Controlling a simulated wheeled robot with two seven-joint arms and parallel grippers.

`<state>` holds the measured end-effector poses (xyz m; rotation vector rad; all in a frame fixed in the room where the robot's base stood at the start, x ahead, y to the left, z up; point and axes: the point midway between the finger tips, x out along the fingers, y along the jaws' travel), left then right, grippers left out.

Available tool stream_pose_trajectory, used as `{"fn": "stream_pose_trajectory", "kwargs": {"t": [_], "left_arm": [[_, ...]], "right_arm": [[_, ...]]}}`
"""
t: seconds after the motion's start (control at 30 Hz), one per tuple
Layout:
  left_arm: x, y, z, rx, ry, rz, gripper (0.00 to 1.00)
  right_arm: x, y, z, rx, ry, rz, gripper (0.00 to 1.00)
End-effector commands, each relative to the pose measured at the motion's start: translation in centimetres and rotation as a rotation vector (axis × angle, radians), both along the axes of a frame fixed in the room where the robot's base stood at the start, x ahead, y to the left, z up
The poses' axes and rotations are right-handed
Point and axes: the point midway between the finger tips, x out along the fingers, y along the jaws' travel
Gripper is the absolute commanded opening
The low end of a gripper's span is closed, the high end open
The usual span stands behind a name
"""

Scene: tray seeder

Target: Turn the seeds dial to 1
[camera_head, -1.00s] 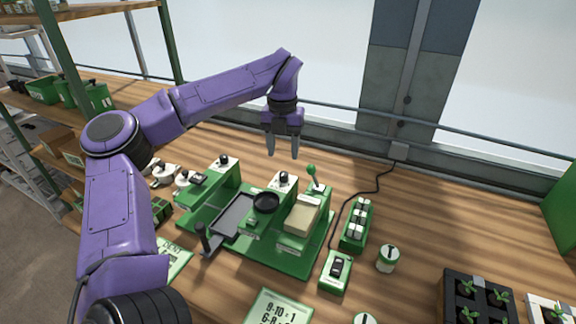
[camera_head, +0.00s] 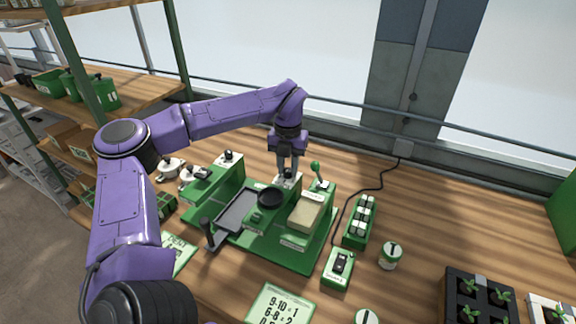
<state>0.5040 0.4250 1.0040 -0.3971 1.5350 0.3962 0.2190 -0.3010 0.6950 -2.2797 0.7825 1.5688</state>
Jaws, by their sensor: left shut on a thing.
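The green tray seeder (camera_head: 300,262) stands on the wooden table in the middle of the view. My left gripper (camera_head: 288,172) points straight down at the dial (camera_head: 287,176) on the white-topped post behind the black round bowl. Its fingers are shut on that dial and hide most of it. A second dial (camera_head: 228,155) sits on the green post at the machine's left. I cannot read the numbers or names on either dial. My right gripper is not in view.
A green-knobbed lever (camera_head: 316,168) stands just right of my left gripper. A switch box (camera_head: 338,268), a rack of small jars (camera_head: 360,222) and a black seedling tray (camera_head: 478,297) lie to the right. A number card (camera_head: 281,305) lies in front. Table at right is partly clear.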

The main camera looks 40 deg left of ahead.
Motion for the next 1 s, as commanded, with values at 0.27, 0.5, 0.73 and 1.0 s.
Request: {"fn": "stream_pose_trajectory", "kwargs": {"t": [0.27, 0.5, 0.73, 1.0], "left_arm": [[0.0, 0.0, -0.1, 0.001, -0.002, 0.068, 0.0], [0.1, 0.0, -0.3, 0.001, -0.003, 0.241, 0.0], [0.1, 0.0, -0.4, 0.001, -0.004, 0.458, 0.0], [0.1, 0.0, -0.4, 0.001, -0.004, 0.707, 0.0]], "right_arm": [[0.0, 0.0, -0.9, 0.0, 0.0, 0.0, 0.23], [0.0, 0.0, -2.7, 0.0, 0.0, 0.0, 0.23], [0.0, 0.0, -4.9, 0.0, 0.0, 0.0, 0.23], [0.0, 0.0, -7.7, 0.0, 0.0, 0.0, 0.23]]}}
